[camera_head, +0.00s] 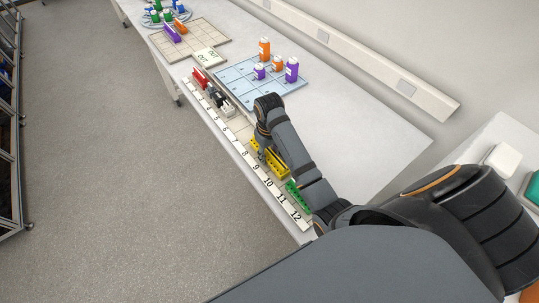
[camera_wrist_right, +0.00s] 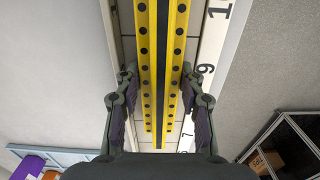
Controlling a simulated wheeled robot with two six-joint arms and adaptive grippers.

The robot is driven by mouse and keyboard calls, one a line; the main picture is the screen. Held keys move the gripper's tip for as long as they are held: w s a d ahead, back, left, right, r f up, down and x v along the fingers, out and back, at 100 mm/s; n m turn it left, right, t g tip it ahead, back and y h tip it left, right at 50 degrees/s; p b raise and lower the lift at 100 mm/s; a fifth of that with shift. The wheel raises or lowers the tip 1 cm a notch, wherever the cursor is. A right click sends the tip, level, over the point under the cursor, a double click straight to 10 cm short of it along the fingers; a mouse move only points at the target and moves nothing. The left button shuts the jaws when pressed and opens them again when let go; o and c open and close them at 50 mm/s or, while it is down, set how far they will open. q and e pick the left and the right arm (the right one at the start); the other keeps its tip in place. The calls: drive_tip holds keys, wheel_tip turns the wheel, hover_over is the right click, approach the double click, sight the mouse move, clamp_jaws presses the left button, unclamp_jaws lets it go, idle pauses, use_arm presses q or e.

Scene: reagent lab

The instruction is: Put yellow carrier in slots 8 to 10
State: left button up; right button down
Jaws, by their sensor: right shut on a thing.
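The yellow carrier (camera_head: 277,164) is long and narrow, with two rows of dark holes. In the head view it stands on the numbered rack beside labels 8 to 10, partly hidden by my right gripper (camera_head: 262,152). In the right wrist view the yellow carrier (camera_wrist_right: 145,50) runs lengthwise between the two fingers of my right gripper (camera_wrist_right: 159,78), which is shut on it. The number strip (camera_head: 242,150) lies along the table's front edge. Whether the carrier is fully seated in the slots cannot be told. My left gripper is not in view.
A green carrier (camera_head: 297,195) stands near labels 11 and 12. A red carrier (camera_head: 199,77) and a black-and-grey carrier (camera_head: 219,100) stand towards the low numbers. A blue grid mat (camera_head: 240,80) holds orange and purple bottles behind the rack.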

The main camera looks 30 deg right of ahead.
sight(269, 150)
drive_tip(key=shift+s+a, duration=0.1)
drive_tip(key=c, duration=1.1)
unclamp_jaws()
drive_tip(key=shift+f, duration=0.1)
wheel_tip(269, 150, up, 3)
drive_tip(key=shift+r, duration=0.15)
wheel_tip(269, 150, up, 8)
drive_tip(key=p, duration=0.7)
drive_tip(key=shift+r+p, duration=0.6)
drive_tip(key=shift+p, duration=0.15)
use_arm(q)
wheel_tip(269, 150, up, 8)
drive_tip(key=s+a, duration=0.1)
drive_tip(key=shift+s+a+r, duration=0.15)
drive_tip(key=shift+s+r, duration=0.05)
use_arm(e)
drive_tip(key=shift+f, duration=0.1)
